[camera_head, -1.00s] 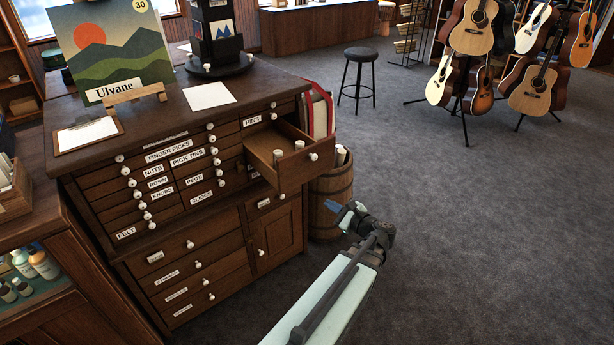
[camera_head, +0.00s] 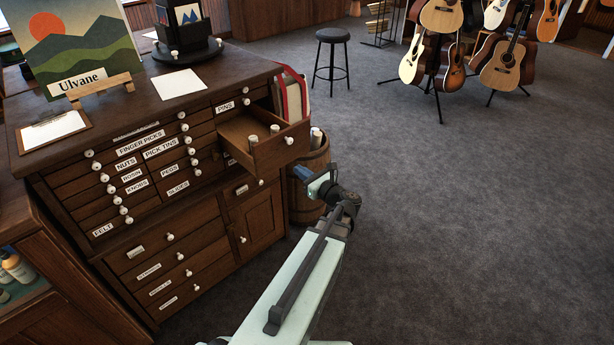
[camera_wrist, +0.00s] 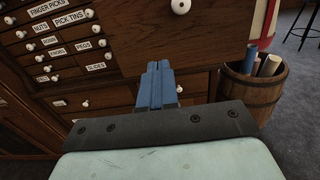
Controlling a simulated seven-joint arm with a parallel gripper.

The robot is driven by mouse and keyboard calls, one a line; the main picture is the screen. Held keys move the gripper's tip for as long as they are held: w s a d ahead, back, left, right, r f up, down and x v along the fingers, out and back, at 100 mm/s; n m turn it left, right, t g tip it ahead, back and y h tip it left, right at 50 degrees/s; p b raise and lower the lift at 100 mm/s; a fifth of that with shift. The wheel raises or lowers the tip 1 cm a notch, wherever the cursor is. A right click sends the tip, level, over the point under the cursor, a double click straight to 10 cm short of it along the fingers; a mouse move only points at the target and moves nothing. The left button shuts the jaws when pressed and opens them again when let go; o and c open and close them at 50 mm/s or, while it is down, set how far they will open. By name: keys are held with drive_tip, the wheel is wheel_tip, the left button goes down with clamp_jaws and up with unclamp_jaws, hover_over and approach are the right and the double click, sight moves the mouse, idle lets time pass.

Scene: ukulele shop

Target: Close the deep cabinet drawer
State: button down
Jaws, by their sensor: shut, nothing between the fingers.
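The deep cabinet drawer (camera_head: 268,149) is pulled out from the upper right of the dark wooden cabinet (camera_head: 160,235). Pale cylindrical items stand inside it, and a round white knob (camera_head: 289,140) is on its front. In the wrist view, the drawer front (camera_wrist: 150,35) fills the upper middle, with its knob (camera_wrist: 181,6) at the top edge. My gripper (camera_head: 312,183) is shut and empty, its blue fingers below and in front of the drawer. The fingers (camera_wrist: 159,72) also show in the wrist view, pointing at the drawer's lower part; I cannot tell whether they touch it.
A wooden barrel (camera_head: 304,205) with rolls in it stands right of the cabinet, close behind my gripper. A red-edged item (camera_head: 292,92) stands behind the drawer. A stool (camera_head: 333,37) and guitars (camera_head: 508,65) are farther back. The carpet at right is clear.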

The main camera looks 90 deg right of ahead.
sight(278, 155)
drive_tip(key=x, duration=0.9)
drive_tip(key=shift+d, duration=0.1)
drive_tip(key=shift+f, duration=0.1)
drive_tip(key=x, duration=2.4)
drive_tip(key=shift+w+f, duration=0.1)
drive_tip(key=shift+w+d, duration=0.45)
drive_tip(key=shift+d, duration=0.05)
drive_tip(key=shift+w+d, duration=0.1)
drive_tip(key=shift+d, duration=0.05)
drive_tip(key=shift+r, duration=0.2)
drive_tip(key=v, duration=1.5)
drive_tip(key=shift+f, duration=0.15)
